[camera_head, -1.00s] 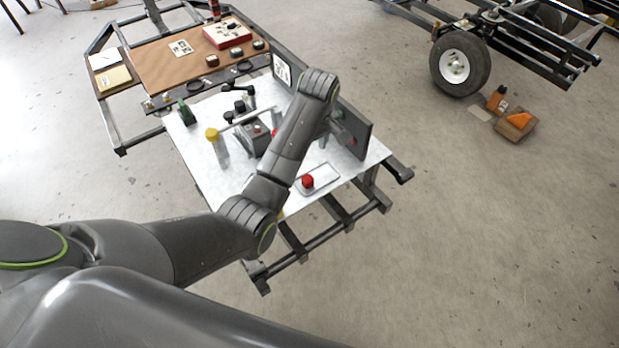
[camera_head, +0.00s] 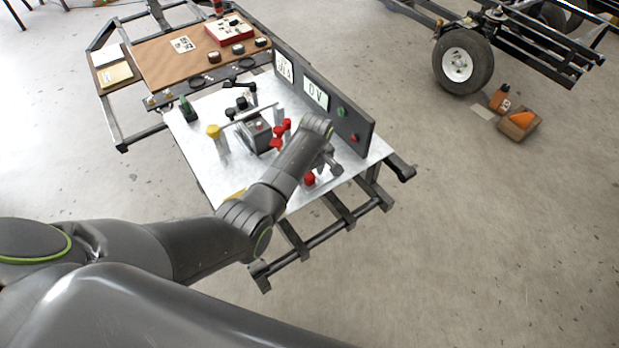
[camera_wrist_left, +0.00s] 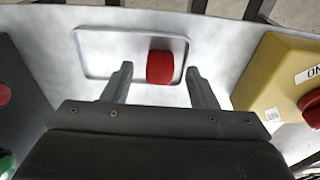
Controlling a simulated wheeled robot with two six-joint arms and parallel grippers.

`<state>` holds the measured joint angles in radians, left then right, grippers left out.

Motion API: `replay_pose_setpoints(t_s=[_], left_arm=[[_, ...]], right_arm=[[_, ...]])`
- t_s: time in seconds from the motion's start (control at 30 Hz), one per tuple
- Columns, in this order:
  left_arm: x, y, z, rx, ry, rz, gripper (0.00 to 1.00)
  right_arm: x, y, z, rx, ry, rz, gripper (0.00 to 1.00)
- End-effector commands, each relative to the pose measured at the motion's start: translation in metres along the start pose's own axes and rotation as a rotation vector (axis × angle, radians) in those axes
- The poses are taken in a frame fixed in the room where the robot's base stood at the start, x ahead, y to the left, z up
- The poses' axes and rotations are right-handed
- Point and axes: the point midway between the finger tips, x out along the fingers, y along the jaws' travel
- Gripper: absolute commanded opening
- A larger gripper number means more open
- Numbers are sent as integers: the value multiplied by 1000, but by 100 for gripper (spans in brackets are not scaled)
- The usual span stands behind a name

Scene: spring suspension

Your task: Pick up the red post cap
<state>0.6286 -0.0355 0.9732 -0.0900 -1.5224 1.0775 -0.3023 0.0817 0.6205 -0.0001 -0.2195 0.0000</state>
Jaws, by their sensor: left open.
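The red post cap (camera_head: 309,179) is near the front edge of the white work table, partly hidden beside my left arm in the head view. In the left wrist view, the red cap (camera_wrist_left: 160,67) lies on a shallow, pale rimmed tray (camera_wrist_left: 95,38). My left gripper (camera_wrist_left: 160,70) is open, with one finger on each side of the cap and a gap visible to both. I cannot tell how high the fingers are above the tray. In the head view my left gripper is mostly hidden behind the arm. My right gripper is not in view.
A dark upright panel (camera_head: 350,125) with green and red buttons stands along the table's right side. A yellow box (camera_wrist_left: 272,72) with a red knob is close to the right finger. A yellow-topped post (camera_head: 214,132) and a grey fixture (camera_head: 256,133) with red parts stand farther back.

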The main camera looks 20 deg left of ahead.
Motion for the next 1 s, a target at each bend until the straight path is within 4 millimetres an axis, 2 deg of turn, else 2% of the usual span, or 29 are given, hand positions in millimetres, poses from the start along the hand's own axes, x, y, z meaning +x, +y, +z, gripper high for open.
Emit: replay_pose_setpoints(t_s=[0.27, 0.37, 0.63, 0.87, 1.0], left_arm=[[4, 0, 0, 0, 0, 1, 53], [4, 0, 0, 0, 0, 1, 42], [4, 0, 0, 0, 0, 1, 7], [3, 0, 0, 0, 0, 1, 5], [-8, 1, -2, 0, 1, 3, 5]], right_arm=[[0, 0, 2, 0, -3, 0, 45], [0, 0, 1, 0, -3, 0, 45], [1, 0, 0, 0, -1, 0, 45], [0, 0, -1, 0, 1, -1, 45], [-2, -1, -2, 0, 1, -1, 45]])
